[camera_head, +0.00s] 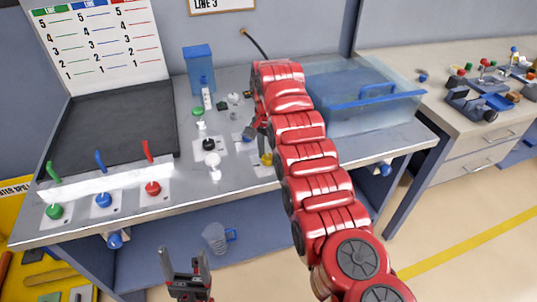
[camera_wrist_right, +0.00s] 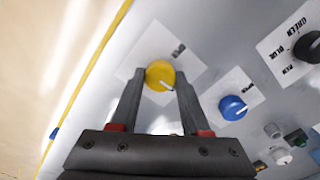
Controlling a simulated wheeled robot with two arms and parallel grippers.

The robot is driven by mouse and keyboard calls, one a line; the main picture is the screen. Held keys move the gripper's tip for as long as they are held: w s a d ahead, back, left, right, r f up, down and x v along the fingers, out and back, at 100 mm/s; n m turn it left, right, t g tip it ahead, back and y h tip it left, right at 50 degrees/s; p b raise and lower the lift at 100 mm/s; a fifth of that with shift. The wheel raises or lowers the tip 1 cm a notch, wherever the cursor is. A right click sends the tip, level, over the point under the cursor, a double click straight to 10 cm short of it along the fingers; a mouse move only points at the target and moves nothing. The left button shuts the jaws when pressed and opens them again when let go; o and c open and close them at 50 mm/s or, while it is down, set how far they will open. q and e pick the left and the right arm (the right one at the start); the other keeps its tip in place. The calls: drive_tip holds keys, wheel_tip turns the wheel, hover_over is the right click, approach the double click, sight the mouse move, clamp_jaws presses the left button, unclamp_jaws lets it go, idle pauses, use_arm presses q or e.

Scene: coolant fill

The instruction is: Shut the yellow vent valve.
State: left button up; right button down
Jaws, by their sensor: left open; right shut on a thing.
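The yellow vent valve (camera_wrist_right: 160,75) is a round yellow knob with a white pointer mark, on a pale label plate on the grey worktop. In the right wrist view it sits between the fingertips of my right gripper (camera_wrist_right: 158,84), which is shut on it. In the head view the yellow knob (camera_head: 267,159) shows just left of my red right arm, which hides part of the worktop there. My left gripper (camera_head: 187,273) is open and empty, low in front of the bench, apart from the valve.
A blue knob (camera_wrist_right: 232,107) and a black selector knob (camera_wrist_right: 308,46) stand near the valve. A clear blue-tinted tank (camera_head: 355,95) is to the right of my arm. A clear jug (camera_head: 217,238) stands on the lower shelf. Green, blue and red levers line the left side.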

sight(268, 157)
drive_tip(key=shift+c, duration=1.9)
unclamp_jaws()
drive_tip(key=shift+r, duration=0.75)
wheel_tip(268, 157, up, 16)
drive_tip(key=p, duration=1.4)
drive_tip(key=shift+f, duration=0.1)
